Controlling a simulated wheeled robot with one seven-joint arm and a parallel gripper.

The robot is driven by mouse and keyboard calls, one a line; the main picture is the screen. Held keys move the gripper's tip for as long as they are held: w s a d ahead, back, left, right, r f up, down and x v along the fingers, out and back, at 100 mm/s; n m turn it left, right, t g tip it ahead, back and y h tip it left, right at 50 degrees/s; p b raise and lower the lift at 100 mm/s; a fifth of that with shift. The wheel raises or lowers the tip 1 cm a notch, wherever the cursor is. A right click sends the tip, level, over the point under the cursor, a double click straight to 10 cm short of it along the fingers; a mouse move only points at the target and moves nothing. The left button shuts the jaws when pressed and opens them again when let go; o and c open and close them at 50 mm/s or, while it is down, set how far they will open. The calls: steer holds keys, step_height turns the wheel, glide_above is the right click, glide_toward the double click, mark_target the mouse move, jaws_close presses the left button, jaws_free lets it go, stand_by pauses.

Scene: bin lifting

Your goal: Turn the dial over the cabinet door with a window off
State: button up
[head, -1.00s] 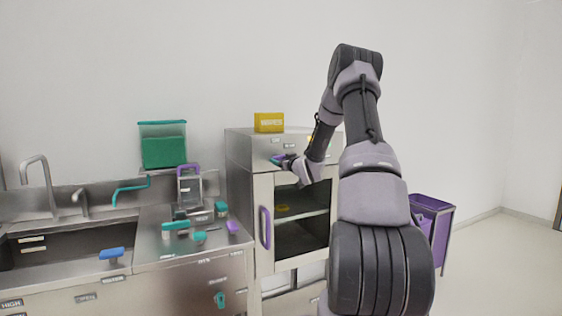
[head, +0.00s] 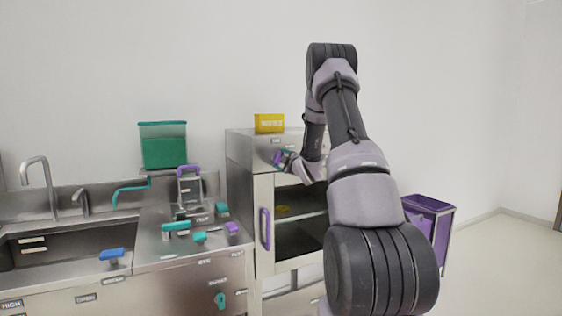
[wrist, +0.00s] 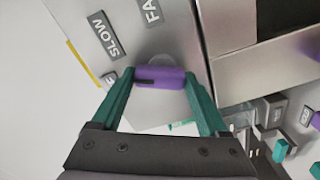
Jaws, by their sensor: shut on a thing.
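The dial (wrist: 172,78) is a purple bar-shaped knob with a dark mark near one end, on a metal panel. In the wrist view it sits between the two teal fingers of my gripper (wrist: 159,76), which are shut on it. Printed labels, SLOW (wrist: 103,36) and one starting FA (wrist: 151,10), lie beyond it; another label is mostly hidden by the left finger. In the head view my gripper (head: 279,158) is at the upper front of the metal cabinet (head: 240,150), above the cabinet door with a window (head: 263,192). The door is closed, with a purple handle (head: 265,228).
A yellow box (head: 269,123) stands on the cabinet. To the left are a counter with teal and purple items, a green container (head: 163,146) and a sink (head: 70,245). A purple bin (head: 428,212) stands on the floor at right.

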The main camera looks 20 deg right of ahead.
steer(key=n, duration=0.5)
steer(key=shift+a, duration=0.15)
steer(key=shift+n, duration=0.3)
steer(key=shift+f, duration=0.1)
steer(key=o, duration=1.2)
steer(key=shift+o, duration=0.2)
steer(key=s, duration=1.1)
steer(key=shift+d, duration=0.2)
steer(key=shift+w, duration=0.1)
